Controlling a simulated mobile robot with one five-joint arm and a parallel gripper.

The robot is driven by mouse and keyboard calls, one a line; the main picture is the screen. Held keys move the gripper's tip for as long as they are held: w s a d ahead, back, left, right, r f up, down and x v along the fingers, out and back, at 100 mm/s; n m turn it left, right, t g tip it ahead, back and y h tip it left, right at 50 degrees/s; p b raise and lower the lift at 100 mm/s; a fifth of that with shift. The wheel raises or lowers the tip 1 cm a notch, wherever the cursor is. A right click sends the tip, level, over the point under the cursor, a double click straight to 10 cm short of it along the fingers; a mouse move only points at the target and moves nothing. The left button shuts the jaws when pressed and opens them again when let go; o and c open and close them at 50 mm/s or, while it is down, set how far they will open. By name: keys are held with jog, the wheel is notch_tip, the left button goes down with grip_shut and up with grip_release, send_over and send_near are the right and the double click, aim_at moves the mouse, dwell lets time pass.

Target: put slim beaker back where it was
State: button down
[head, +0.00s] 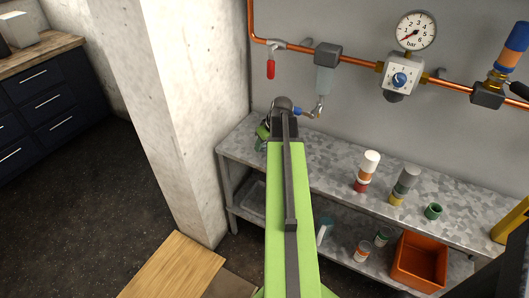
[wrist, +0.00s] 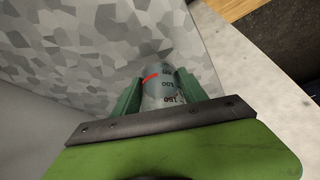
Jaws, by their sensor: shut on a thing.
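The slim beaker (wrist: 160,88) is clear, with dark graduation marks and a short red mark. In the wrist view it sits between the two green fingers of my gripper (wrist: 158,90), which is shut on it. The galvanised bench top (wrist: 85,50) lies beyond it; I cannot tell whether the beaker touches it. In the head view my gripper (head: 262,136) is at the left end of the bench (head: 325,172), mostly hidden by my green arm. The beaker is barely visible there.
White-orange-red (head: 367,170) and grey-yellow (head: 404,184) stacks and a green cup (head: 433,211) stand on the bench to the right. A copper pipe with a red-handled valve (head: 271,68) runs above. A concrete pillar (head: 180,110) stands left. An orange crate (head: 418,262) is on the lower shelf.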

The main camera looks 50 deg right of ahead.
notch_tip(320, 180, down, 2)
jog(key=shift+f+b, duration=0.1)
jog(key=shift+b, duration=0.3)
jog(key=shift+r, duration=0.25)
jog(key=shift+f, duration=0.15)
jog(key=c, duration=0.6)
grip_release()
